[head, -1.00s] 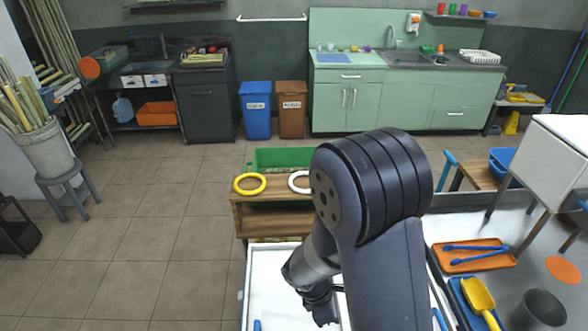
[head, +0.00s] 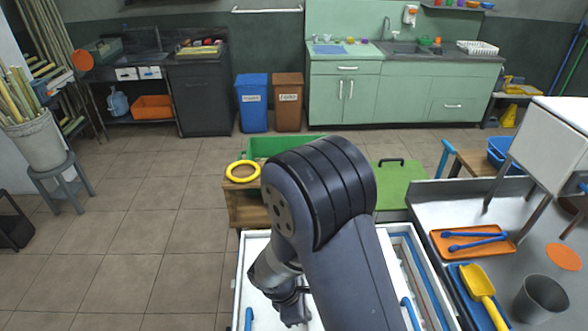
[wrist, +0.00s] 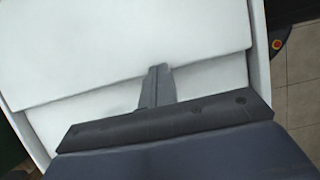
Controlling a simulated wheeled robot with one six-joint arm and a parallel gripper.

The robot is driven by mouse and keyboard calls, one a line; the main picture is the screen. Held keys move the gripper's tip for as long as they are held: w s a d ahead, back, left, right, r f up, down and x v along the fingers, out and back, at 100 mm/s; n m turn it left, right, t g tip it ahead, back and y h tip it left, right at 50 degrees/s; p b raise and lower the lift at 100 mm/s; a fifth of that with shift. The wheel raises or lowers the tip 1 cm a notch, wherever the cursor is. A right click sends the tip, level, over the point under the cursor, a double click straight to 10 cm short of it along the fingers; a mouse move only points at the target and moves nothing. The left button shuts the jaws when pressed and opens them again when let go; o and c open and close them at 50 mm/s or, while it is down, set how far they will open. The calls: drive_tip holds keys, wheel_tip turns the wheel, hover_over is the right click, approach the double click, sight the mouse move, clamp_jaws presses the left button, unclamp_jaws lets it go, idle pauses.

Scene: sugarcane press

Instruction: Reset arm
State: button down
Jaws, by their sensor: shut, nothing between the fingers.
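My gripper (head: 292,308) hangs low at the front of the head view, below the bent arm, over the white open-topped unit (head: 240,275). In the wrist view, its fingers (wrist: 158,80) are together with nothing between them. They are seen against white panels (wrist: 120,35) with a straight seam. Whether the fingertips touch the panels cannot be told. My arm hides much of the unit's inside.
A yellow ring (head: 243,171) lies on a wooden shelf unit beside a green bin (head: 270,146). To the right, a metal table holds an orange tray (head: 470,241), a yellow scoop (head: 478,282) and a grey cup (head: 540,298).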

drive_tip(key=a, duration=0.4)
drive_tip(key=a+p, duration=0.1)
drive_tip(key=a, duration=0.6)
drive_tip(key=shift+s+a+r, duration=0.15)
drive_tip(key=shift+s+a, duration=0.15)
drive_tip(key=shift+s, duration=0.1)
drive_tip(key=v, duration=0.9)
drive_tip(key=shift+r+b, duration=0.25)
drive_tip(key=shift+b, duration=0.1)
drive_tip(key=shift+w+d, duration=0.1)
